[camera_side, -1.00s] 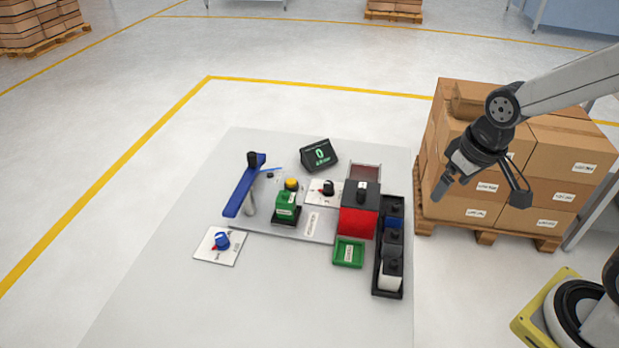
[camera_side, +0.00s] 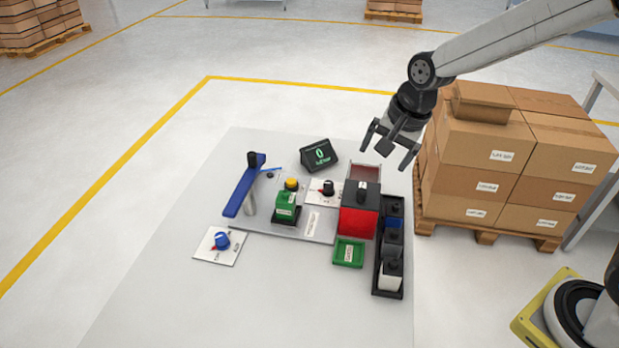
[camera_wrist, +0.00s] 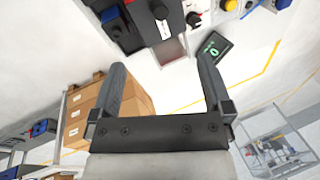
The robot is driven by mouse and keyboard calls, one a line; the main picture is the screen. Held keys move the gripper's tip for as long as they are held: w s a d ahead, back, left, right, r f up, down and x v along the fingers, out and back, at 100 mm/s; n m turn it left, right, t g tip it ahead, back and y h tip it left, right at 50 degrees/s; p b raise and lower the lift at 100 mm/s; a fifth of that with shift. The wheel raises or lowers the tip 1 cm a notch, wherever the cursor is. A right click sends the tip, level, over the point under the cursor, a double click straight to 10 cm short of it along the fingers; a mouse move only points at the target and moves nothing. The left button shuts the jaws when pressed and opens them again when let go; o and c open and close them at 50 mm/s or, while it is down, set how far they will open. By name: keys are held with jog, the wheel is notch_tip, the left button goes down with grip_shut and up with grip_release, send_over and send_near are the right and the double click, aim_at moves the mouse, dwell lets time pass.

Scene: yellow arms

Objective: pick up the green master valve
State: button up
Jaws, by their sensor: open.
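A green block with a white label (camera_side: 286,207) stands upright on a dark base on the grey plate, with a yellow round cap just behind it; I take it to be the green master valve. My gripper (camera_side: 387,154) is open and empty, high above the back right of the work area, to the right of the black display and well apart from the green block. In the wrist view the two fingers (camera_wrist: 160,64) are spread with nothing between them. The green block cannot be made out in that view.
A blue lever (camera_side: 243,190) on a post stands left of the block. A red and black box (camera_side: 359,222), a green tray (camera_side: 348,264) and a black rack (camera_side: 378,284) are at right. The display (camera_wrist: 213,48) shows in the wrist view. Stacked cartons (camera_side: 480,150) stand behind right.

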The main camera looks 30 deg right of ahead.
jog(key=w+a+m+y, duration=0.1)
jog(key=w+a+m, duration=0.5)
jog(key=w+m, duration=0.2)
jog(key=m+y, duration=0.1)
jog(key=m, duration=0.6)
send_over(289, 193)
jog(key=s+d, duration=0.1)
jog(key=f, duration=0.2)
jog(key=shift+m, duration=0.4)
notch_tip(289, 193, down, 10)
jog(key=shift+r, duration=0.25)
jog(key=shift+x, duration=1.25)
jog(key=shift+w, duration=0.1)
jog(key=shift+x, duration=2.6)
grip_shut()
